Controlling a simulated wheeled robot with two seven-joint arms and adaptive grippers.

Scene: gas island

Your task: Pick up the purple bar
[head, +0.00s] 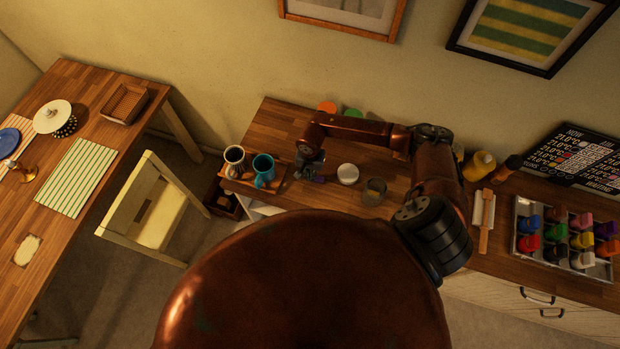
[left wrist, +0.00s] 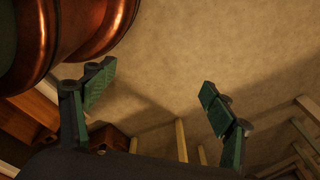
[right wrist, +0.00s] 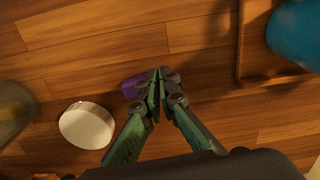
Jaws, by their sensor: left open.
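The purple bar (right wrist: 132,87) lies on the wooden counter in the right wrist view, just left of my right fingertips and partly hidden behind the left finger. In the head view the bar (head: 319,179) is a small purple patch beside my right gripper (head: 310,172). In the right wrist view my right gripper (right wrist: 159,77) has its fingertips drawn together, with no purple visible between them.
A white round lid (head: 348,174) and a glass (head: 374,191) stand right of the bar. A wooden tray (head: 242,183) with a teal mug (head: 264,170) and a white cup (head: 234,158) stands left. A rack of colored bottles (head: 564,238) is far right.

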